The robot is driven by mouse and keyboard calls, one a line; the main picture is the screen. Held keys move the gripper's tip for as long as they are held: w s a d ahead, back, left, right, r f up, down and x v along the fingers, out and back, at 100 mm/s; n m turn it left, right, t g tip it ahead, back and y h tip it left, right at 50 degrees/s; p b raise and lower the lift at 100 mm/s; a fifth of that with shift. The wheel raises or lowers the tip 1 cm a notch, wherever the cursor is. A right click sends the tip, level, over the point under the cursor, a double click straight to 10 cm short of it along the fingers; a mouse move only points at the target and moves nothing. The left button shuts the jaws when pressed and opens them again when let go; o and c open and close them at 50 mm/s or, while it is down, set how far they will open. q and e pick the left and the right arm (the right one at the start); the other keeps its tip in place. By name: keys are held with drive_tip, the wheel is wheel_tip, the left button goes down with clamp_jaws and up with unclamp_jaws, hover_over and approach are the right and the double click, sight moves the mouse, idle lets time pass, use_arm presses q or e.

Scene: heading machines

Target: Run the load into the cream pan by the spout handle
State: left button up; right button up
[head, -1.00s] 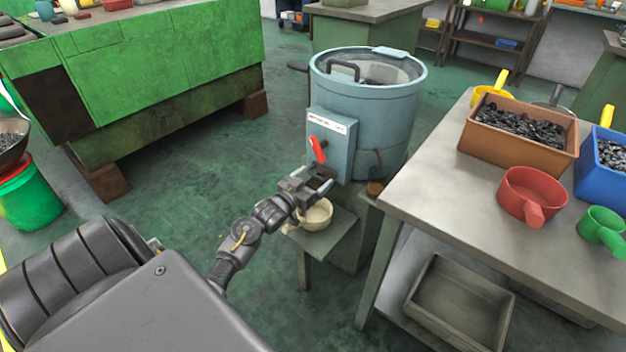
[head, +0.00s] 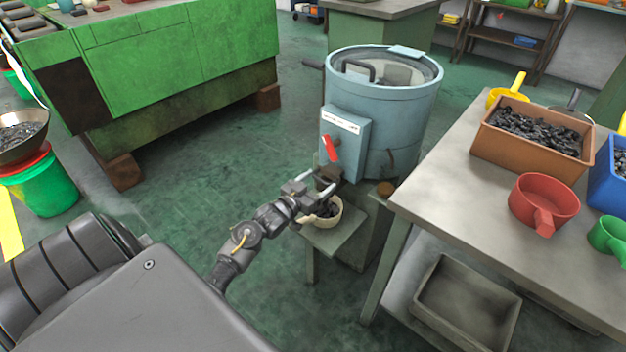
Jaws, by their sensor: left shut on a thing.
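The pale blue drum machine (head: 405,125) stands in the middle with a clear lid and a control box (head: 341,155) on its front. Below the box is a dark spout (head: 328,174). My left gripper (head: 318,186) is shut on the spout handle, which its fingers mostly hide. The cream pan (head: 333,217) sits on a small grey stand (head: 340,238) under the spout and just behind the gripper. Dark load (head: 326,210) shows inside the pan. My right gripper is out of view.
A red lever (head: 331,148) is on the box. The grey table (head: 440,200) at right holds a brown bin (head: 485,148) of dark pieces and a red scoop (head: 545,190). A grey tray (head: 465,335) is below.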

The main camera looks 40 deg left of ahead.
use_arm(q)
drive_tip(key=shift+a, duration=0.1)
drive_tip(key=o, duration=1.1)
drive_tip(key=s, duration=0.6)
drive_tip(key=s+p, duration=0.1)
drive_tip(key=s, duration=0.2)
drive_tip(key=shift+s+a, duration=0.15)
drive_tip(key=shift+a, duration=0.1)
drive_tip(key=shift+s, duration=0.8)
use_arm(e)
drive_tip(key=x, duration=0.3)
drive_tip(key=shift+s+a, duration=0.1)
